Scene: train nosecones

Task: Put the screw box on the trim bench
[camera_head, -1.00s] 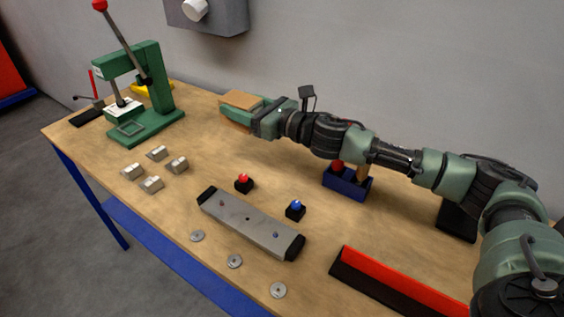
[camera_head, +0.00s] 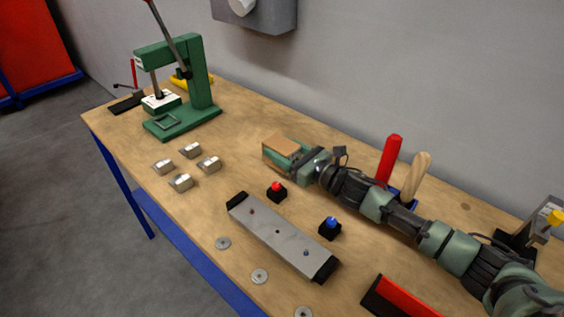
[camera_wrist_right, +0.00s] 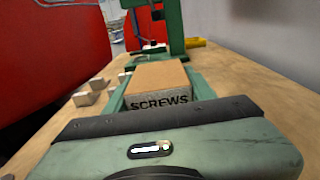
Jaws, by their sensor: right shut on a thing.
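The screw box (camera_head: 283,143) is a small cardboard-brown box held between the green fingers of my right gripper (camera_head: 284,151). In the right wrist view the box (camera_wrist_right: 160,76) shows its plain top and the word SCREWS on its near side, and the right gripper (camera_wrist_right: 160,92) is closed on it from both sides. The box is low over the wooden-topped bench (camera_head: 235,133); I cannot tell whether it touches the top. I cannot tell from a label whether this is the trim bench. My left gripper is not in view.
A green press (camera_head: 190,95) stands at the far left end. Several metal blocks (camera_head: 181,181) lie left of the box. A red button (camera_head: 277,191), a blue button (camera_head: 330,228) and a grey bar (camera_head: 280,235) lie nearer. Bare wood surrounds the box.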

